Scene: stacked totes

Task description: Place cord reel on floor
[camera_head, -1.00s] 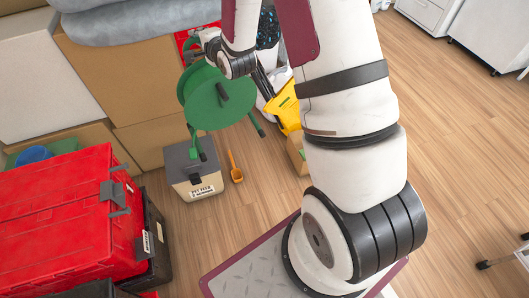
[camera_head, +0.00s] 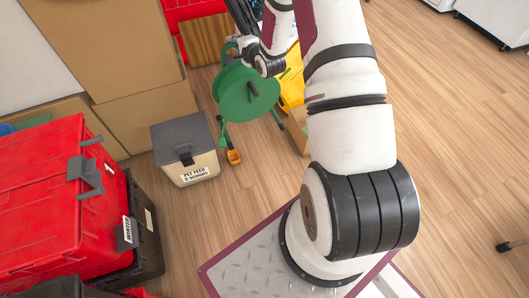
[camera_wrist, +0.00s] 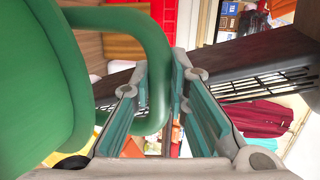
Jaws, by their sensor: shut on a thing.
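The green cord reel (camera_head: 246,96) hangs below the end of my arm in the head view, to the right of the pet feed bin. Its stand legs point down; I cannot tell whether they touch the wood floor (camera_head: 450,125). In the wrist view, the reel's green disc (camera_wrist: 40,85) fills the left side, and its curved handle runs between my fingers. My gripper (camera_wrist: 163,85) is shut on that handle. In the head view the fingertips are mostly hidden behind the reel and wrist.
A pet feed bin (camera_head: 187,152) with a grey lid stands left of the reel. An orange scoop (camera_head: 234,157) is just below the reel. A yellow item (camera_head: 292,90) and cardboard box (camera_head: 299,128) are close on the right. Red totes (camera_head: 45,195) stand left. Open floor lies right.

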